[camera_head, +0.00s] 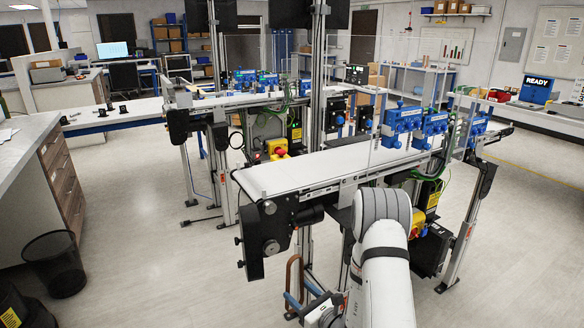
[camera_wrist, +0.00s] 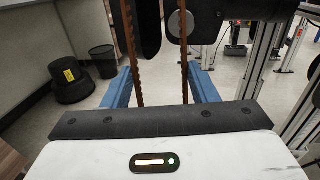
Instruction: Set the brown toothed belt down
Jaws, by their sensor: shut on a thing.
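The brown toothed belt (camera_wrist: 130,48) shows in the wrist view as two upright strands between the blue fingers of my gripper (camera_wrist: 159,78). The strands run up past the top of the picture; their lower ends are hidden behind the dark bar of the gripper. My gripper is shut on the belt. In the head view the belt (camera_head: 289,272) is a small brown loop standing up beside my gripper's blue fingers (camera_head: 305,292), just below the near end of the white conveyor (camera_head: 320,170). My arm hides part of this area.
The conveyor's dark end drive (camera_head: 265,240) is close above the belt. A metal leg (camera_wrist: 262,60) stands at right in the wrist view. A black bin (camera_head: 55,264) and a drawer cabinet (camera_head: 60,180) stand at left. Open floor (camera_head: 170,270) lies between them and the conveyor.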

